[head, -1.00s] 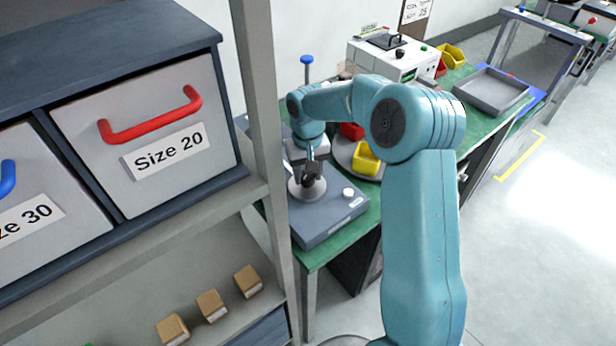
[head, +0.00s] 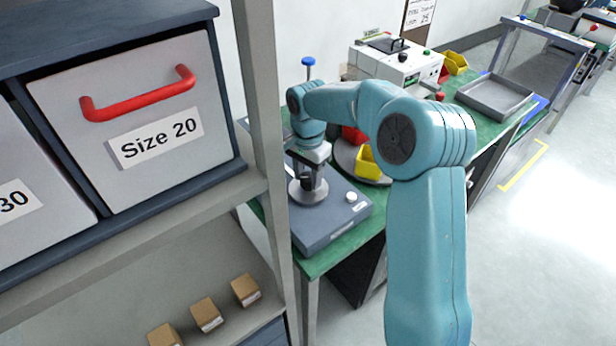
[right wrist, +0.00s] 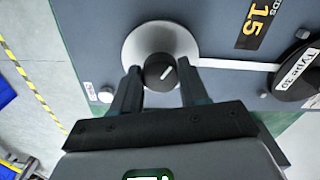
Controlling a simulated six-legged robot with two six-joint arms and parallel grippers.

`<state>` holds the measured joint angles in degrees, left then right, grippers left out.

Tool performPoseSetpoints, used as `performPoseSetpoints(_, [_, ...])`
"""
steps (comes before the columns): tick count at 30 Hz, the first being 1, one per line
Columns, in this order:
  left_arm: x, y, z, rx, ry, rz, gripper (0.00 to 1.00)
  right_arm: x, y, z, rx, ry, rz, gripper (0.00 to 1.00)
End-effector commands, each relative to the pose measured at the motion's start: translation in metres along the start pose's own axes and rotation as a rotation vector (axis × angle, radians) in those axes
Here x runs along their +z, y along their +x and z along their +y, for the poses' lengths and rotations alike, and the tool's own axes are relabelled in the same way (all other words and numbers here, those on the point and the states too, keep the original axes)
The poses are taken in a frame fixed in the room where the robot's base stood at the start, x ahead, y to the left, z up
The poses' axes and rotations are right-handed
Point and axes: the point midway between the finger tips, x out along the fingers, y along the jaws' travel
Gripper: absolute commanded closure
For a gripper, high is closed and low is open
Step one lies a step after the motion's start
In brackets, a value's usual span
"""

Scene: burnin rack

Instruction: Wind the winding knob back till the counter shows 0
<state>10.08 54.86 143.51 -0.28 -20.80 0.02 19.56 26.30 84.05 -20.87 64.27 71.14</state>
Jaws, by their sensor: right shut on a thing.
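The winding knob (right wrist: 160,72) is black with a white pointer line. It sits in the middle of a pale round disc (right wrist: 183,42) on a blue-grey winder base (head: 330,232). My right gripper (right wrist: 157,84) is shut on the knob, with one finger at each side of it. In the head view the right gripper (head: 309,186) reaches down onto the disc, and the knob is hidden there. A black panel (right wrist: 258,22) reads 15 in yellow, with part of a word beside it; I take it for the counter. My left gripper is out of view.
A pale strip (right wrist: 235,64) runs from the disc to a black reel (right wrist: 300,80) labelled Type 30. A white button (head: 351,197) is on the base. A shelf post (head: 262,130) stands close at the left.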

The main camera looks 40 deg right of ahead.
Motion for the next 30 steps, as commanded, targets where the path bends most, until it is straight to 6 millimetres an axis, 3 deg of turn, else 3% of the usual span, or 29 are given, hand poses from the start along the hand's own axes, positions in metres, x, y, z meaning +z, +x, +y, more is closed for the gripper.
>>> performPoseSetpoints(15, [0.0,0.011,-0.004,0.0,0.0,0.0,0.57,-0.004,-0.002,-0.001,-0.011,0.393,0.01,0.87])
performPoseSetpoints(30, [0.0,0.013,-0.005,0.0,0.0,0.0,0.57,-0.004,-0.003,0.0,-0.008,0.508,0.01,0.87])
